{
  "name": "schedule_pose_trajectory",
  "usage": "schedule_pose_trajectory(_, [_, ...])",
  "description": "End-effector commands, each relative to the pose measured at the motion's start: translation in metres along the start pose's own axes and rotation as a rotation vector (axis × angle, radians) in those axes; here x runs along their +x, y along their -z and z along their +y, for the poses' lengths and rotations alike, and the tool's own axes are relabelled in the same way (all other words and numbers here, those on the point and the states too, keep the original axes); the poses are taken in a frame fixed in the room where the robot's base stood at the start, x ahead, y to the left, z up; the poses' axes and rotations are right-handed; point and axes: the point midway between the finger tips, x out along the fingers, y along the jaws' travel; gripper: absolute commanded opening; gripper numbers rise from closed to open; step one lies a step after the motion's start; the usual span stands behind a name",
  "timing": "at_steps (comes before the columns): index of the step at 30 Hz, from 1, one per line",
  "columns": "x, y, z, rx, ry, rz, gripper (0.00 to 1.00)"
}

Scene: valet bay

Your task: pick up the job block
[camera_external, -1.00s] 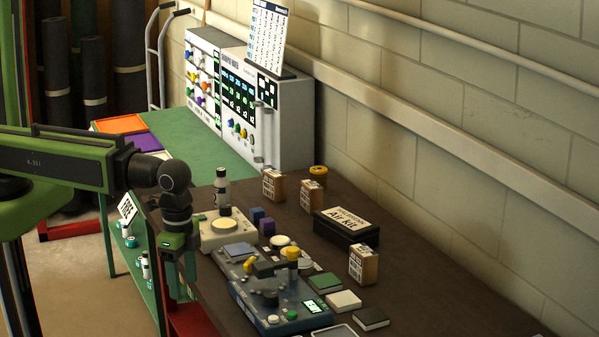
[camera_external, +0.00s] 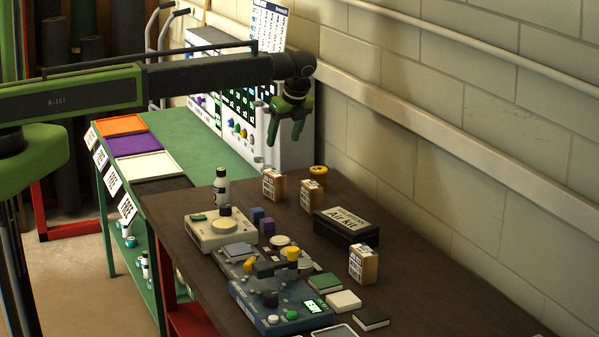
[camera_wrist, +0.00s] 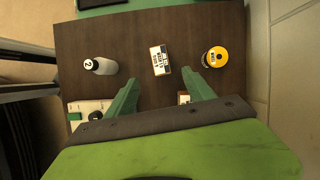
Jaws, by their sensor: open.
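Several small wooden blocks with printed labels stand on the brown table: a far one (camera_external: 274,186), a second (camera_external: 312,197) and a nearer one (camera_external: 362,264). I cannot tell which of them is the job block. My gripper (camera_external: 286,138) is open and empty, pointing down, well above the table's far end. In the wrist view, the far block (camera_wrist: 161,60) lies just beyond and between the open fingertips (camera_wrist: 158,80).
A white bottle (camera_external: 221,188) stands left of the blocks and a yellow roll (camera_external: 319,177) right. A black kit box (camera_external: 346,228), a cream device (camera_external: 208,241) and a blue device (camera_external: 285,315) crowd the nearer table. The wall (camera_external: 480,130) bounds the right; a panel cabinet (camera_external: 290,148) stands behind.

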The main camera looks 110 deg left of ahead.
Motion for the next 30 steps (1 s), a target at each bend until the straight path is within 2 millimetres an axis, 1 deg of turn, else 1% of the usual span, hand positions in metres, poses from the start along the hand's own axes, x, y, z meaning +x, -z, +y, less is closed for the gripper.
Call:
schedule_pose_trajectory(2, [0.004,0.002,0.001,0.000,0.001,0.001,0.62])
schedule_pose_trajectory(5, [0.016,0.003,0.001,-0.001,0.001,0.001,0.62])
schedule_pose_trajectory(8, [0.036,0.005,0.002,-0.001,0.001,0.002,0.62])
schedule_pose_trajectory(15, [0.091,0.007,0.001,-0.002,0.002,0.002,0.62])
schedule_pose_trajectory(19, [0.118,0.006,0.001,-0.002,0.001,0.002,0.62])
schedule_pose_trajectory(22, [0.125,0.005,0.001,-0.001,0.002,0.002,0.62])
schedule_pose_trajectory(27, [0.125,0.003,0.001,-0.001,0.002,0.002,0.62])
schedule_pose_trajectory(30, [0.137,0.004,0.001,-0.002,0.001,0.002,0.62])
